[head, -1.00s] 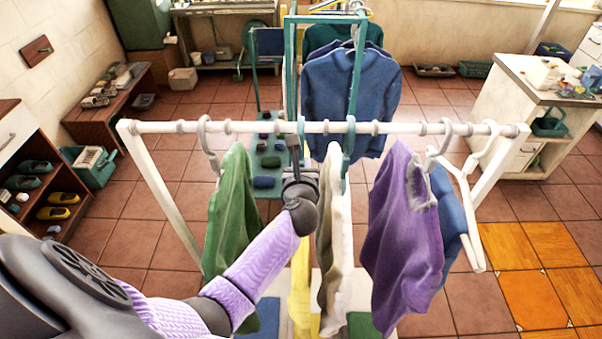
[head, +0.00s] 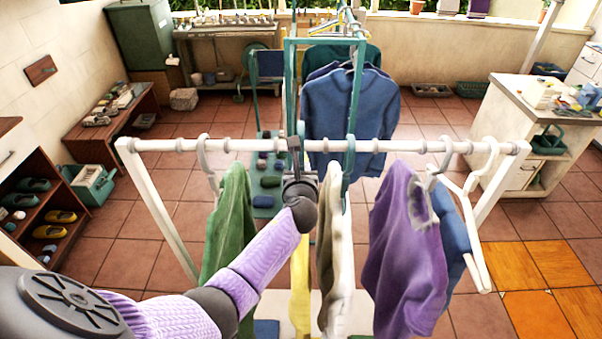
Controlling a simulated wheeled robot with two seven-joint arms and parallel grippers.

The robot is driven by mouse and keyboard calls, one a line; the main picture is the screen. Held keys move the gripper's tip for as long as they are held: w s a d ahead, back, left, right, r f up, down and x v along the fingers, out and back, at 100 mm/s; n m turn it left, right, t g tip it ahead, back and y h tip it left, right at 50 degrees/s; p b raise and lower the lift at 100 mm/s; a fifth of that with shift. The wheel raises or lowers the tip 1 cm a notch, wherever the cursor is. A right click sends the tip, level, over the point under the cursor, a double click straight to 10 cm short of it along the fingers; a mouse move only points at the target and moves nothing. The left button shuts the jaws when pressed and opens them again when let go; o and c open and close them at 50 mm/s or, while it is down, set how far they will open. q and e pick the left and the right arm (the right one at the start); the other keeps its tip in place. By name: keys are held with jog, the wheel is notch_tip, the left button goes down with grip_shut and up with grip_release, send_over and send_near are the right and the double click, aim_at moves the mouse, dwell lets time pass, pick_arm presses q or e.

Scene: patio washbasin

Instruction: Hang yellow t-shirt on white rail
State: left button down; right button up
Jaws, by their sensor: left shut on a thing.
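The white rail (head: 260,145) spans the picture on a white frame, with several garments on hangers. The yellow t-shirt (head: 300,272) shows as a narrow strip seen edge-on below the rail, between the green shirt (head: 230,225) and a cream and brown garment (head: 333,245). My left gripper (head: 296,155) is at the rail's middle, shut on what looks like the yellow t-shirt's hanger. My gripper and forearm hide most of the hanger. My right gripper is out of view.
A purple shirt (head: 405,245), a blue garment (head: 453,235) and an empty white hanger (head: 477,235) hang to the right. A teal rack (head: 288,85) with blue shirts stands behind. A shoe shelf (head: 40,215) is at left, a counter (head: 545,110) at right.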

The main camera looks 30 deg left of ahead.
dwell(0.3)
pick_arm(q)
jog(key=shift+f+b, duration=1.15)
jog(key=shift+f, duration=0.2)
jog(key=shift+c, duration=2.4)
grip_release()
jog(key=shift+s, duration=0.15)
jog(key=s+d+p, duration=0.1)
jog(key=s+d, duration=0.1)
jog(key=s, duration=0.1)
jog(key=s+d+p, duration=0.2)
jog(key=s, duration=0.1)
jog(key=s+d+p, duration=0.2)
jog(key=s, duration=0.2)
jog(key=shift+d, duration=0.15)
